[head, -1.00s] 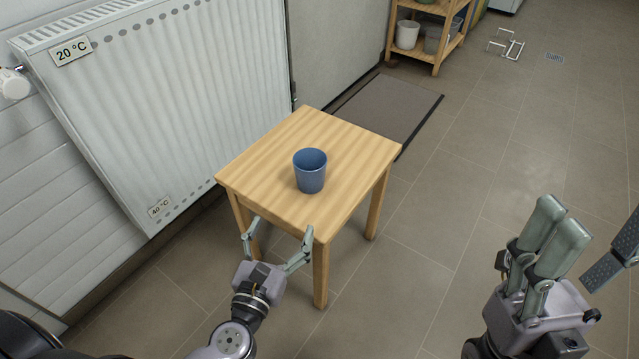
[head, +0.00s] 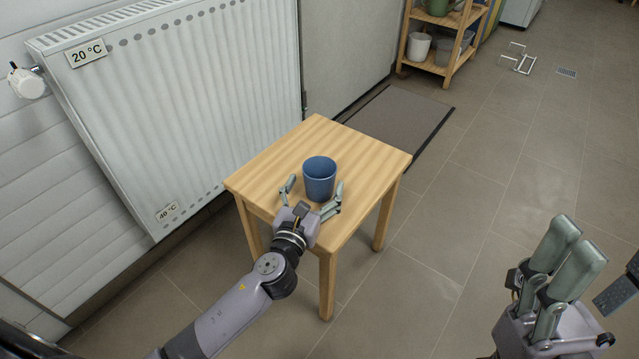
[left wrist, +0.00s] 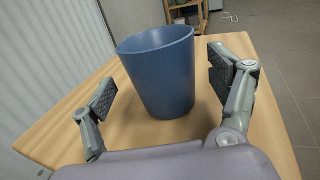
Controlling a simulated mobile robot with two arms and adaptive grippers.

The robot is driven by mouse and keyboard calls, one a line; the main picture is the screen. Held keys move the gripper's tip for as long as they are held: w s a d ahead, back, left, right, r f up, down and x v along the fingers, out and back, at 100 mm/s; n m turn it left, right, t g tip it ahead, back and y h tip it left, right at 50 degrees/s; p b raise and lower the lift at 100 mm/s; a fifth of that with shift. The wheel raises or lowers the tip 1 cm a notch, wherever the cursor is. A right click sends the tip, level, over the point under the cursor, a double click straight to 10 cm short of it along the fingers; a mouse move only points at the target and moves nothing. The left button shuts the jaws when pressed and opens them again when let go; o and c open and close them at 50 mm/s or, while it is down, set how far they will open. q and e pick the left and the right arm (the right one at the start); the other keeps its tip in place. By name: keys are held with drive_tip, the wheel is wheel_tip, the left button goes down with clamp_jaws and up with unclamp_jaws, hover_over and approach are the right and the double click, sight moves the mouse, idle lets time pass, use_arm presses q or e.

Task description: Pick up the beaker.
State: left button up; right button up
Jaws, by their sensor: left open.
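The blue beaker (head: 319,179) stands upright on a small wooden table (head: 270,165), near its front half. It also shows in the left wrist view (left wrist: 162,75), between and a little beyond the fingers. My left gripper (head: 314,187) is open at the near side of the beaker, with one finger to each side and gaps to the beaker's wall. In the left wrist view the left gripper (left wrist: 165,95) shows empty. My right gripper (head: 567,262) is at the lower right, away from the table; its fingers look close together, and whether they are shut is unclear.
A white radiator (head: 190,100) stands along the wall left of the table. A grey mat (head: 395,125) lies behind the table, and a wooden shelf (head: 445,72) with pots stands farther back. The tiled floor right of the table is clear.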

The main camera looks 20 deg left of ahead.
sight(324, 169)
use_arm(q)
drive_tip(key=w, duration=0.3)
drive_tip(key=shift+w+d+b, duration=0.1)
drive_tip(key=shift+d+b, duration=0.05)
drive_tip(key=shift+b, duration=0.15)
drive_tip(key=c, duration=1.1)
drive_tip(key=shift+r, duration=0.15)
drive_tip(key=shift+c, duration=0.2)
